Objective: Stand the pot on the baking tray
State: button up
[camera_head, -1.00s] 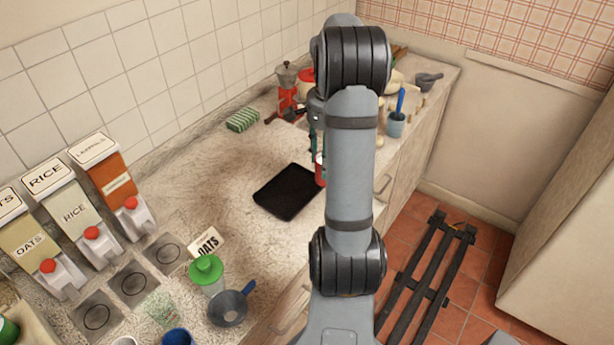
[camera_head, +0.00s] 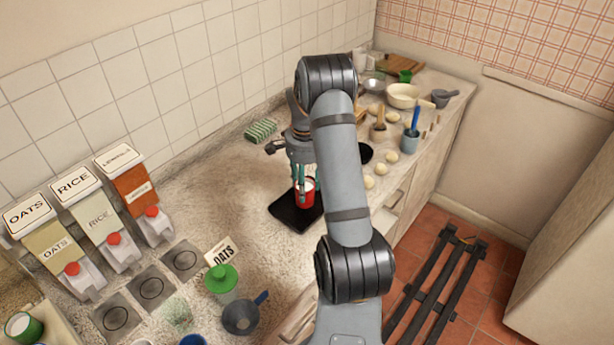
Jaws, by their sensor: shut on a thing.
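The black baking tray (camera_head: 283,216) lies flat on the stone counter, left of my arm, which hides its right side. A small red pot (camera_head: 305,198) with a pale inside appears upright over the tray's right part. My gripper (camera_head: 302,182) points down and is shut on the pot at its rim. I cannot tell whether the pot's base touches the tray or hangs slightly above it.
A green striped sponge (camera_head: 261,130) lies by the wall. Several pale round pieces, a blue-handled tool in a cup (camera_head: 411,139) and bowls (camera_head: 403,95) stand beyond my arm. The counter left of the tray is clear.

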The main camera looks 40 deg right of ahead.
jog(key=shift+f, duration=0.65)
jog(key=shift+f, duration=0.2)
jog(key=o, duration=1.3)
jog(key=shift+o, duration=0.2)
jog(key=shift+r, duration=0.1)
notch_tip(320, 180, up, 12)
jog(key=b, duration=0.1)
jog(key=shift+r, duration=0.15)
